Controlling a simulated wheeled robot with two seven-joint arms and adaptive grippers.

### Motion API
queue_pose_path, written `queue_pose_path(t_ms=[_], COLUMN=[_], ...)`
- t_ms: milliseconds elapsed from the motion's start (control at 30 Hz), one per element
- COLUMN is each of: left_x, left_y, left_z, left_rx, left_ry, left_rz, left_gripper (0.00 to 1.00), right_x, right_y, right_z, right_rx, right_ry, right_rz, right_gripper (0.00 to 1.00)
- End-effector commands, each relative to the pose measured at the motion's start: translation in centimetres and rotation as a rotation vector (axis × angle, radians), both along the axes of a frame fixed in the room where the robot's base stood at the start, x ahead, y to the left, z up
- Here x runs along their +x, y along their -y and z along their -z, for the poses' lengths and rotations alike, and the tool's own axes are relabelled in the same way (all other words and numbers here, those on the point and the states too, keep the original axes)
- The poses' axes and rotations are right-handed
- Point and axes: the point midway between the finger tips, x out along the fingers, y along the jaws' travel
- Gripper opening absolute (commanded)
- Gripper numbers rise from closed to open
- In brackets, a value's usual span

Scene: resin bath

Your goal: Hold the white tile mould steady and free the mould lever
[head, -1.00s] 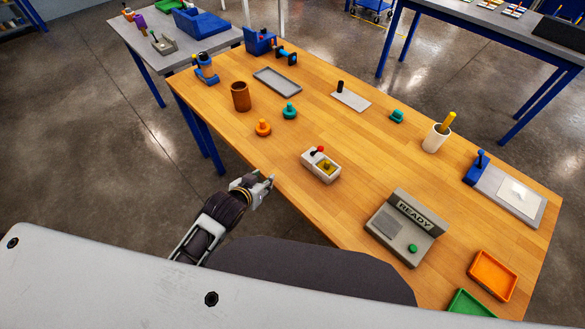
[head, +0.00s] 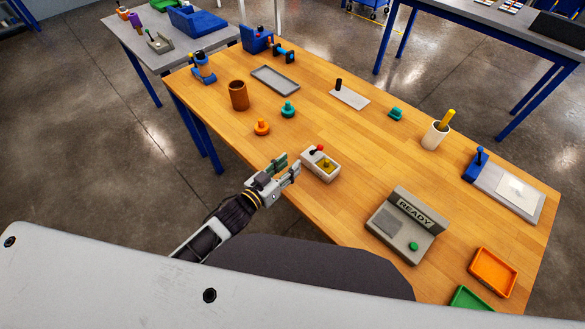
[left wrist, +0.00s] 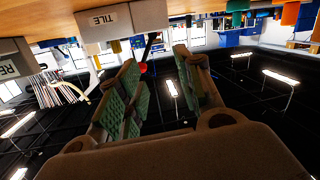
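The white tile mould (head: 314,170) is a small pale block on the wooden table, near its front edge. My left gripper (head: 287,165) is open and empty, just left of the mould, with a small gap visible. Its spread green-padded fingers (left wrist: 156,60) show in the left wrist view. My right gripper is not in view.
A grey READY console (head: 405,226) stands to the right of the mould. An orange knobbed piece (head: 262,128) and a teal one (head: 288,110) lie behind my left gripper, near a brown cup (head: 238,95). The table between the mould and the white cup (head: 435,135) is clear.

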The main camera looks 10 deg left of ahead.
Motion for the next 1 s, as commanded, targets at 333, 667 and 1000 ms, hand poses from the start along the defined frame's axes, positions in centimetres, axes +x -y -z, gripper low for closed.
queue_pose_path(t_ms=[333,667,1000], left_x=[-1.3,-1.3,-1.3], left_y=[1.9,2.0,2.0], left_z=[-0.8,-0.8,-0.8], left_rx=[-0.08,-0.083,-0.083], left_ry=[0.081,0.084,0.084], left_rz=[0.119,0.123,0.123], left_gripper=[0.36,0.36,0.36], right_x=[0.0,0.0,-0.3], right_y=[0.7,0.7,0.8], right_z=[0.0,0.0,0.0], right_rx=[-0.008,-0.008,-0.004], right_ry=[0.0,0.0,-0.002], right_rz=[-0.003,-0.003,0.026], right_gripper=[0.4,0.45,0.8])
